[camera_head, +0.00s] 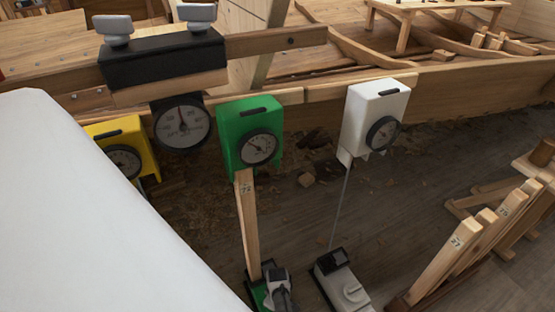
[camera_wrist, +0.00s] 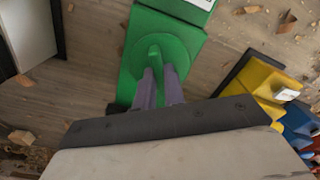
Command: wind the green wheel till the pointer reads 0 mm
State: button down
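The green gauge box (camera_head: 236,120) sits atop a wooden post (camera_head: 248,225) in the head view. Its round dial (camera_head: 258,148) has a dark pointer that looks slanted towards the upper left; the figures are too small to read. At the post's foot is a green base, largely hidden by my gripper (camera_head: 277,284) in the head view. In the wrist view the green wheel (camera_wrist: 143,50) lies on the green base (camera_wrist: 192,40), with a raised grip across it. My gripper's two fingers (camera_wrist: 160,74) are close together around that grip and appear shut on it.
A white gauge box (camera_head: 372,100) stands right, its thin rod rising from a white base (camera_head: 345,288). A yellow gauge box (camera_head: 105,128) and a dial under a black clamp (camera_head: 160,60) are left. Numbered wooden posts (camera_head: 448,255) stand at right.

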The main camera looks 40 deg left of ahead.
jog(key=shift+m, duration=0.3)
jog(key=m, duration=0.5)
jog(key=shift+m, duration=0.3)
jog(key=m, duration=0.4)
jog(key=shift+m, duration=0.4)
dwell(0.4)
jog(key=c, duration=1.5)
grip_release()
notch_tip(320, 180, up, 14)
jog(key=p, duration=0.3)
jog(key=shift+f, duration=0.1)
